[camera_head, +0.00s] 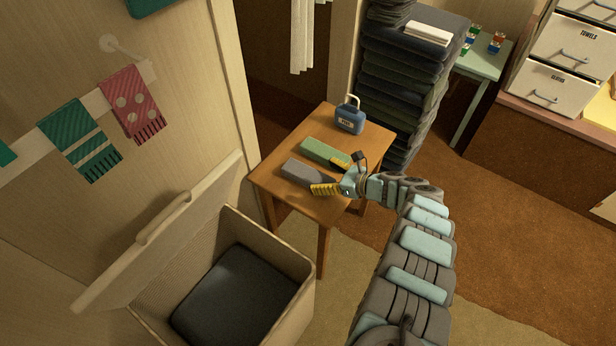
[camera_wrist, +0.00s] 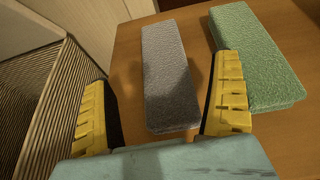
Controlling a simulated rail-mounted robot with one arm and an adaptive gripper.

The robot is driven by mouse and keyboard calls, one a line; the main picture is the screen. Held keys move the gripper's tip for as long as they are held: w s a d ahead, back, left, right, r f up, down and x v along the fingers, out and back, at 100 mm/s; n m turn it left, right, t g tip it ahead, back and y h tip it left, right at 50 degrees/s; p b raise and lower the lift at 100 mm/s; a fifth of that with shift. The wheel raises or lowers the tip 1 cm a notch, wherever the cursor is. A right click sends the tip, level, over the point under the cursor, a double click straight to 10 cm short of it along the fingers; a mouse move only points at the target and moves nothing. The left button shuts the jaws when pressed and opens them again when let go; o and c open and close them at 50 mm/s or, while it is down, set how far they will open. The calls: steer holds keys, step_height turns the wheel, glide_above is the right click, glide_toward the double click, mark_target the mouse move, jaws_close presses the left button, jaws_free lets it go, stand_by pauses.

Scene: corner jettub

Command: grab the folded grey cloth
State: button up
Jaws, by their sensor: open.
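The folded grey cloth (camera_head: 305,173) lies flat on the small wooden table, near its left front edge. In the wrist view the grey cloth (camera_wrist: 169,75) is a long, textured block between my yellow fingers. My gripper (camera_head: 337,176) is over the table at the cloth's right end. In the wrist view my gripper (camera_wrist: 165,100) is open and empty, with one finger left of the cloth and the other close to its right side. I cannot tell whether the right finger touches it. The cloth's near end shows just ahead of the palm.
A folded green cloth (camera_head: 325,153) lies beside the grey one, close to my right finger. A blue box (camera_head: 350,118) stands at the table's back. An open lidded hamper (camera_head: 290,258) stands at the front left. Tall dark stacks (camera_head: 403,85) rise behind the wooden table (camera_head: 376,138).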

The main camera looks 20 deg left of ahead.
mark_target(310, 175)
steer(key=shift+w+a+f, duration=0.1)
steer(key=shift+a+f, duration=0.2)
steer(key=shift+a, duration=0.3)
steer(key=shift+w+a+f+b, duration=0.25)
steer(key=shift+a+f+b, duration=0.7)
steer(key=shift+a+f, duration=0.15)
steer(key=shift+b+x, duration=0.5)
steer(key=shift+x, duration=0.3)
steer(key=shift+a, duration=0.4)
steer(key=shift+w, duration=0.1)
steer(key=c, duration=1.3)
steer(key=shift+c, duration=0.2)
